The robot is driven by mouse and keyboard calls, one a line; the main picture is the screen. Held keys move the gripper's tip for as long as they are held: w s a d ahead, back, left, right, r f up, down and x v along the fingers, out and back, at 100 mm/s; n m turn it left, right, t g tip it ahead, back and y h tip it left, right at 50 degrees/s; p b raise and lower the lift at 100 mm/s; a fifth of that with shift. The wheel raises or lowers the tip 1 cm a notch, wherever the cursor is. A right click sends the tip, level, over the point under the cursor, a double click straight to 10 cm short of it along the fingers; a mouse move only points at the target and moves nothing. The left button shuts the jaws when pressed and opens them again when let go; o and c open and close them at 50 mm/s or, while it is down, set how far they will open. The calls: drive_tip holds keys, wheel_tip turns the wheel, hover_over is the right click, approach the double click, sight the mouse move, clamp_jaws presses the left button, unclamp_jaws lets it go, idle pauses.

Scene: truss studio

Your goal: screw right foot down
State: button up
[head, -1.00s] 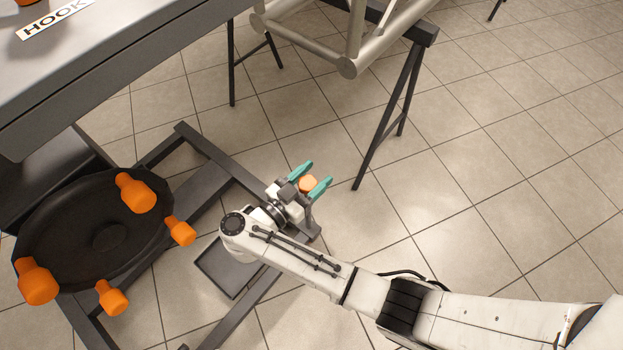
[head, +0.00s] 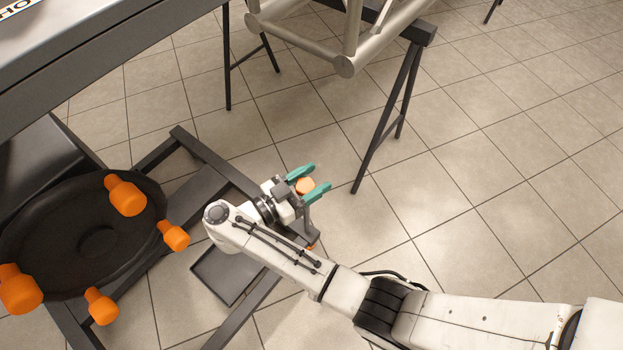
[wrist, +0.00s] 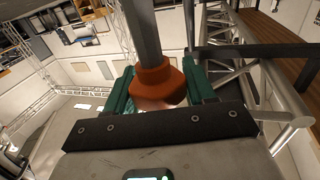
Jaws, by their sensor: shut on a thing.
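My gripper (head: 308,183) is low over the floor in the head view, its two teal fingers closed around an orange foot (head: 305,186). In the wrist view the same foot (wrist: 158,82) is an orange-red, flared knob between the teal fingers. A grey metal rod (wrist: 144,30) runs from the knob to the top of that picture. The lower part of the knob is hidden behind the dark gripper bar. What the rod is fixed to cannot be seen.
A black round dish (head: 95,243) with several orange knobs is on the left, by a dark floor frame (head: 205,162). A grey tray (head: 225,275) lies below my arm. A trestle leg (head: 385,125) and truss (head: 345,66) stand behind. The tiled floor at right is clear.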

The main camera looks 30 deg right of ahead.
drive_tip(key=shift+f, duration=0.1)
drive_tip(key=o, duration=0.9)
drive_tip(key=shift+d, duration=0.1)
drive_tip(key=shift+o, duration=0.2)
drive_tip(key=r+p, duration=0.3)
drive_tip(key=r, duration=0.1)
drive_tip(key=shift+s+r, duration=0.1)
drive_tip(key=shift+s, duration=0.15)
drive_tip(key=s+r+p, duration=0.9)
drive_tip(key=s+p, duration=0.4)
drive_tip(key=p, duration=0.8)
drive_tip(key=shift+s+a+p, duration=0.2)
drive_tip(key=shift+s+p, duration=0.05)
drive_tip(key=shift+p, duration=0.05)
